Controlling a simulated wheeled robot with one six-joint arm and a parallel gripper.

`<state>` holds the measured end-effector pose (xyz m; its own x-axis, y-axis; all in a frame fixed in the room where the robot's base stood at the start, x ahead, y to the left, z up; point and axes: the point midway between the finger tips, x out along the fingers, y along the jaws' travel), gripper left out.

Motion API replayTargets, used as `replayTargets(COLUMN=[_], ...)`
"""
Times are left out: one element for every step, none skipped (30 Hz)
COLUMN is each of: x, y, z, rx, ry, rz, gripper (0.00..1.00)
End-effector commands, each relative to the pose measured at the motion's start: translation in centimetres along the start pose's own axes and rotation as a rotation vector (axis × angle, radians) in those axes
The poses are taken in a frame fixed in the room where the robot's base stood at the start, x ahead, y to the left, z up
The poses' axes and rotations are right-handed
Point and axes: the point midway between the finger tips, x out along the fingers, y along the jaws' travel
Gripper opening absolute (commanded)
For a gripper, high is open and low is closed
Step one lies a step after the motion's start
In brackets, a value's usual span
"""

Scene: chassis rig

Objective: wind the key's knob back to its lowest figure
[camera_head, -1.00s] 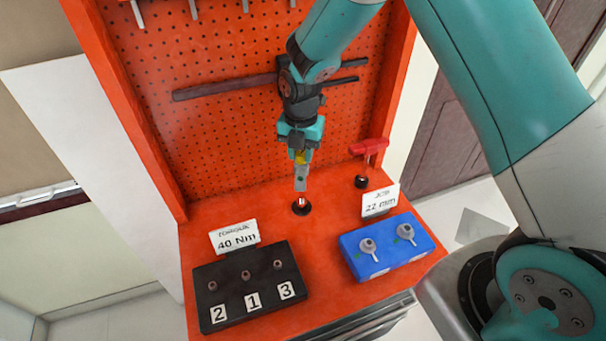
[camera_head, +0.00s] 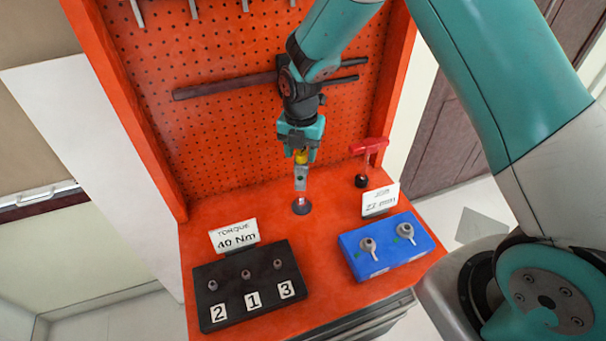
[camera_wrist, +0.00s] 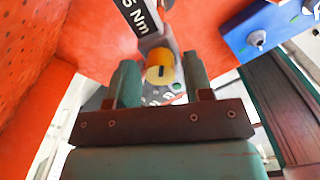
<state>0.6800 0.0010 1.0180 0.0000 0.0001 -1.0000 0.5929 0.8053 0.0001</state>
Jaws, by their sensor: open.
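The key stands upright on the orange bench, with a yellow knob (camera_head: 301,157) on top, a grey body (camera_head: 301,180) and a dark round foot (camera_head: 301,206). In the wrist view the yellow knob (camera_wrist: 160,69) has a dark slot mark, and a black plate (camera_wrist: 138,17) beside it reads "5 Nm", cut off at the frame edge. A pale dial with small figures shows partly below the knob; its reading is unclear. My gripper (camera_wrist: 160,82) is open, with one finger on each side of the knob. Contact with the fingers cannot be told.
A black block (camera_head: 247,287) numbered 2, 1, 3 stands front left, behind it a sign (camera_head: 234,236) reading "TORQUE 40 Nm". A blue block (camera_head: 387,246) with two grey pieces and a sign (camera_head: 380,200) stand right. A red T-handle tool (camera_head: 369,147) stands behind; pegboard (camera_head: 220,130) backs the bench.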

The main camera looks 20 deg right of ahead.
Motion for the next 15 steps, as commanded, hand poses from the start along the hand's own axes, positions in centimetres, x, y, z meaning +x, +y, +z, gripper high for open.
replayTargets(x=[-0.03,-0.04,-0.05,-0.05,-0.05,-0.05,-0.05,-0.05,-0.05,-0.04,-0.04,-0.04,-0.03,-0.03,-0.02], y=[0.00,0.00,0.00,0.00,0.00,0.00,0.00,0.00,0.00,0.00,0.00,0.00,0.00,0.00,0.00], z=[-0.01,-0.01,-0.01,0.00,-0.01,0.00,0.00,-0.01,0.00,0.00,0.00,-0.01,0.00,0.00,0.00], rx=[0.050,0.094,0.160,0.214,0.265,0.334,0.385,0.437,0.505,0.556,0.606,0.674,0.723,0.768,0.820], ry=[0.000,0.000,0.000,0.000,0.000,0.000,0.000,0.000,0.000,0.000,0.000,0.000,0.000,0.000,0.000], rz=[0.000,0.000,0.000,0.000,0.000,0.000,0.000,0.000,0.000,0.000,0.000,0.000,0.000,0.000,0.000], gripper=[0.47,0.47,0.47,0.47,0.47,0.47,0.47,0.47,0.47,0.47,0.47,0.47,0.47,0.47,0.47])
